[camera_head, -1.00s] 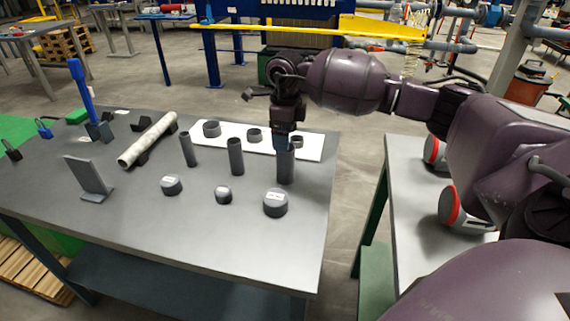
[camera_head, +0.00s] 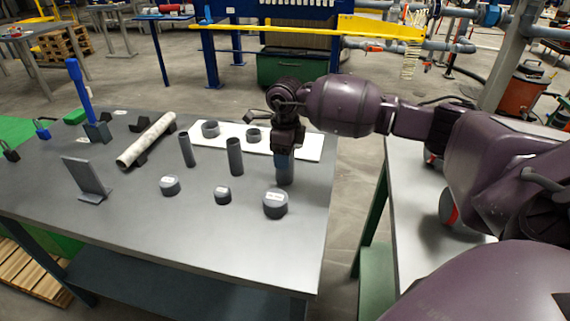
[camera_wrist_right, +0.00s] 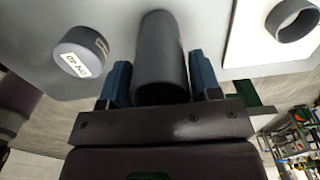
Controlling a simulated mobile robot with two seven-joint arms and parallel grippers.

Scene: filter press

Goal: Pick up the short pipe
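Three dark grey pipes stand upright on the grey table: a thin one (camera_head: 187,150), a middle one (camera_head: 235,157) and the widest one (camera_head: 285,174) at the right. My right gripper (camera_head: 284,157) points down over the widest pipe and hides its top. In the right wrist view this pipe (camera_wrist_right: 161,60) lies between my two blue fingers (camera_wrist_right: 161,84), with a narrow gap at each side, so the gripper looks open around it. Which pipe the task calls short is not marked. My left gripper is not in view.
Three grey caps (camera_head: 275,204) lie in front of the pipes. A white sheet (camera_head: 310,149) with rings is behind. A long pale pipe (camera_head: 147,141) rests on supports to the left, near a slanted plate (camera_head: 86,180). The table's front right is clear.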

